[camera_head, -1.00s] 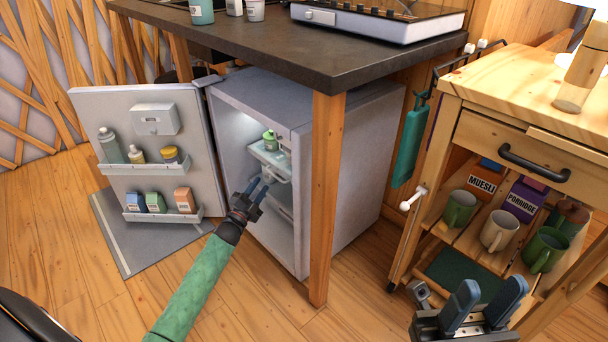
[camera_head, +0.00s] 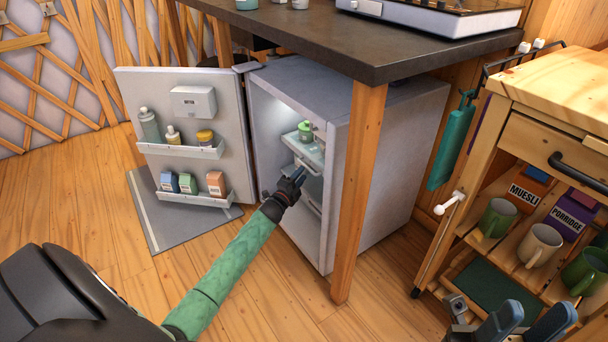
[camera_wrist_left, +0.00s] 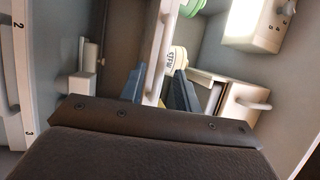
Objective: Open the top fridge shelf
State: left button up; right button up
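The fridge (camera_head: 375,160) stands under the dark counter with its door (camera_head: 185,100) swung open to the left. Its top shelf (camera_head: 310,153) is a pale drawer with a front handle, and a green-lidded jar (camera_head: 305,131) stands on it. My left gripper (camera_head: 296,176) is at the front of this shelf, by its handle. In the left wrist view, its two fingers (camera_wrist_left: 155,90) are apart, with the pale handle bar (camera_wrist_left: 160,45) running between them; contact is unclear. My right gripper (camera_head: 535,325) is open and empty at the lower right, partly cut off.
A wooden counter leg (camera_head: 357,190) stands close to the right of the fridge opening. Door racks hold bottles and cartons (camera_head: 190,184). A wooden trolley (camera_head: 545,100) with mugs and boxes is at right.

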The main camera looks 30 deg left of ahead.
pick_arm(q)
jog(key=shift+w+r, duration=0.15)
jog(key=shift+w, duration=0.55)
jog(key=shift+w+r, duration=0.15)
jog(key=shift+w, duration=0.5)
grip_shut()
